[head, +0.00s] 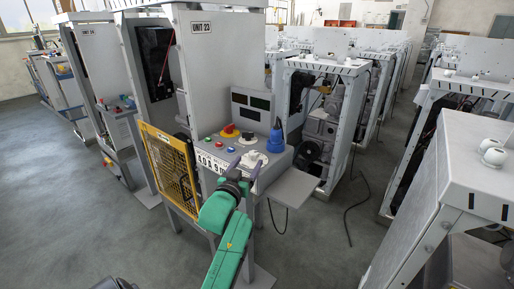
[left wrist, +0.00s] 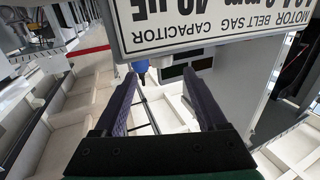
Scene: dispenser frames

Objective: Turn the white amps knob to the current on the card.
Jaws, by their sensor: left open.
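The white knob (head: 251,159) sits on the sloped control panel of the unit marked UNIT 23, near the panel's front edge. The card (head: 210,162) is on the panel's front face; its large print begins with what looks like 40A, and the rest is too small to read surely. In the left wrist view the card (left wrist: 205,22) appears upside down, with MOTOR BELT SAG, CAPACITOR and 40 µF legible. My left gripper (head: 247,171) is just in front of the knob. Its two dark fingers are apart with nothing between them (left wrist: 161,78). I cannot tell whether it touches the knob.
A red knob on a yellow base (head: 230,130), a black knob (head: 248,136), a blue cone-shaped part (head: 276,138) and small buttons share the panel. A yellow mesh guard (head: 168,168) stands left, a grey shelf (head: 291,187) right. Open floor (head: 60,180) lies left.

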